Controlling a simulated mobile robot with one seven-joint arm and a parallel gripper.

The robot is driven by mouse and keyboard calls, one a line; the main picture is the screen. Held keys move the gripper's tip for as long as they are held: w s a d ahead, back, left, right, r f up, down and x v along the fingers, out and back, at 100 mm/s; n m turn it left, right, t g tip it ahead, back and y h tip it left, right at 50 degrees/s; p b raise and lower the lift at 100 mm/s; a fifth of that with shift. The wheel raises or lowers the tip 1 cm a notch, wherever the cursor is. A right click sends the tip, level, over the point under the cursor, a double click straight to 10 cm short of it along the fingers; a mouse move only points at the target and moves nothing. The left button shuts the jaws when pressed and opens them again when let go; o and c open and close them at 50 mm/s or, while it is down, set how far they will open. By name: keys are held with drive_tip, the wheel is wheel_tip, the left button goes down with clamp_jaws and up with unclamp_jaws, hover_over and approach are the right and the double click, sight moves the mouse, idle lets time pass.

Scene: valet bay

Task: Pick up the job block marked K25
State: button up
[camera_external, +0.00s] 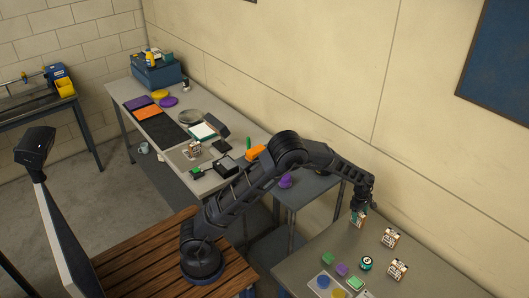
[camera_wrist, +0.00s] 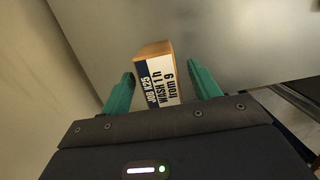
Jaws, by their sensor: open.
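The job block marked K25 (camera_wrist: 160,81) is a wood-coloured block with a white and dark-blue label reading "JOB K25 WASH 1 h from 9". The gripper is open. In the external view my gripper (camera_external: 361,208) points down over the same block (camera_external: 357,222), at the back left of the near grey table (camera_external: 310,262). The fingers partly hide the block there.
Two similar labelled blocks stand to the right, one nearer the wall (camera_external: 390,237) and one in front (camera_external: 397,269). The wall (camera_external: 420,190) runs close behind.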

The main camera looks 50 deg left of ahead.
drive_tip(key=shift+d+f, duration=0.1)
drive_tip(key=shift+f, duration=0.65)
drive_tip(key=c, duration=1.1)
